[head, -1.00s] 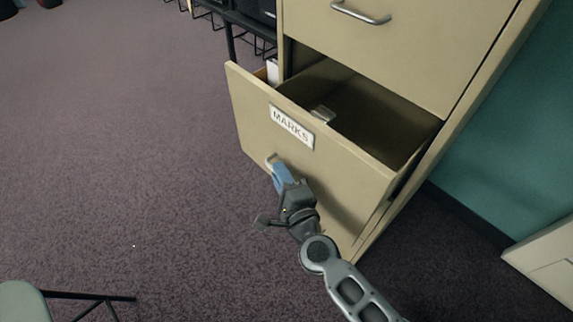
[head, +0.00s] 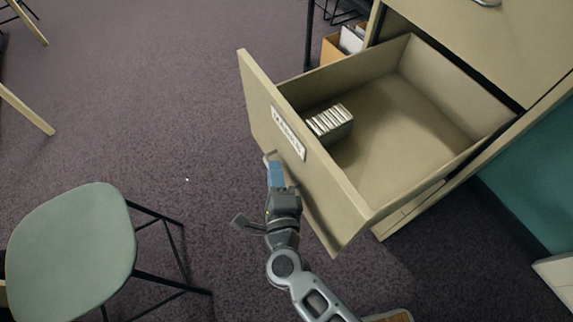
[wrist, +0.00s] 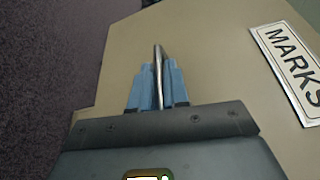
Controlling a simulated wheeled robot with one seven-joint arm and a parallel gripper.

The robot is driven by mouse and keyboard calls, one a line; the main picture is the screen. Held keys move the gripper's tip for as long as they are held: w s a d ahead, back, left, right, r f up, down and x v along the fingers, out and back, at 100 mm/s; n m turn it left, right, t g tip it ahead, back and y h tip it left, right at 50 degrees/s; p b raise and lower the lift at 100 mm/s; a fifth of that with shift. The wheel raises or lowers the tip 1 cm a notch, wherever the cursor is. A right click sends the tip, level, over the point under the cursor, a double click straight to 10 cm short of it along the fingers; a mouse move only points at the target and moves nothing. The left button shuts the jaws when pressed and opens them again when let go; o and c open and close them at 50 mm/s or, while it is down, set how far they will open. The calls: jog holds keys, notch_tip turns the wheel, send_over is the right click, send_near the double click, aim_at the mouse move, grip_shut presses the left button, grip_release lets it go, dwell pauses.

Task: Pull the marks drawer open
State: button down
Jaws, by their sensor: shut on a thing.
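The beige marks drawer (head: 325,198) stands well out of the cabinet, with its inside open to view. Its label (head: 288,134) is on the front panel and reads MARKS in the wrist view (wrist: 292,68). My gripper (head: 275,165) is at the drawer's front, below the label, shut on the metal drawer handle (head: 266,160). In the wrist view the blue fingers (wrist: 158,85) close on both sides of the thin handle (wrist: 158,70). A small block of silvery, ridged items (head: 330,120) lies in the drawer near its front left; the rest of the drawer floor is bare.
A green-seated chair (head: 75,245) with dark legs stands at lower left. The beige cabinet (head: 490,45) rises behind the drawer, with a teal wall (head: 535,170) on its right. An orange box (head: 332,48) sits beyond the cabinet's left side. The carpet (head: 170,110) left of the drawer is clear.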

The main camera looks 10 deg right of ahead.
jog(key=shift+s+a+f, duration=0.1)
jog(key=shift+s+a, duration=0.1)
jog(key=shift+a, duration=0.25)
jog(key=c, duration=1.2)
grip_release()
jog(key=s+b, duration=0.1)
jog(key=s, duration=0.6)
jog(key=shift+s+a+r, duration=0.25)
jog(key=shift+s+r, duration=0.1)
